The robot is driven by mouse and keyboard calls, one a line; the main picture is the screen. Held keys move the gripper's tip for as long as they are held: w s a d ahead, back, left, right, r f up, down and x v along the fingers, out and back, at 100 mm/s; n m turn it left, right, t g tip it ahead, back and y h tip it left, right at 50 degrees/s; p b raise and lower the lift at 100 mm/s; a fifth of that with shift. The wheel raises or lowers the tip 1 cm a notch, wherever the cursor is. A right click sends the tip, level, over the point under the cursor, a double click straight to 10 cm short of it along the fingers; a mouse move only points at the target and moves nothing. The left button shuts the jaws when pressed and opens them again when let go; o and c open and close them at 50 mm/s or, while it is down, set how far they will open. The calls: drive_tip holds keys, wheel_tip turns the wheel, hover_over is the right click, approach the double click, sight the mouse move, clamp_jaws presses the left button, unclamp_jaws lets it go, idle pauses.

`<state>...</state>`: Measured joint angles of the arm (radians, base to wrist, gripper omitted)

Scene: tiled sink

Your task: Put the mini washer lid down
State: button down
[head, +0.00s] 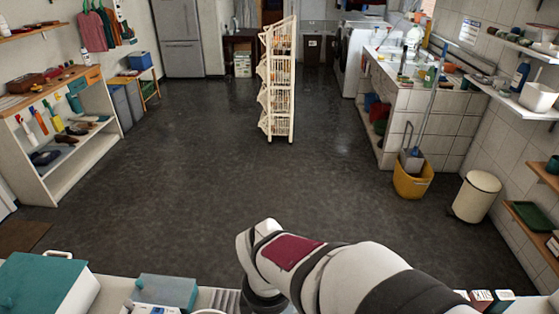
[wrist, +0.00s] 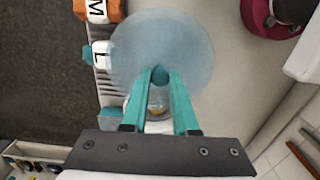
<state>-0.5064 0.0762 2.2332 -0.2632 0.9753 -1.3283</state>
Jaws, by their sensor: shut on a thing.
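In the wrist view, a round translucent pale-blue lid (wrist: 190,48) with a small teal knob (wrist: 159,74) lies in front of my gripper. My gripper (wrist: 160,80) has two teal fingers that close in on the knob from both sides and hold it. The lid appears flat to the camera, and I cannot tell its height above the surface below. I cannot make out the mini washer for certain. In the head view my arm reaches over the near counter, and the gripper and lid are not visible there.
A maroon round object (wrist: 262,22) is at the upper right. The pale counter (wrist: 232,80) is bare right of the lid.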

drive_tip(key=s+f, duration=0.1)
drive_tip(key=s+d+f, duration=0.2)
drive_tip(key=f, duration=0.1)
drive_tip(key=shift+s, duration=0.25)
drive_tip(key=f, duration=0.9)
drive_tip(key=shift+s+d+f, duration=0.2)
drive_tip(key=shift+s, duration=0.1)
drive_tip(key=shift+w+f, duration=0.1)
drive_tip(key=shift+f, duration=0.3)
drive_tip(key=c, duration=0.7)
unclamp_jaws()
drive_tip(key=shift+f, duration=0.15)
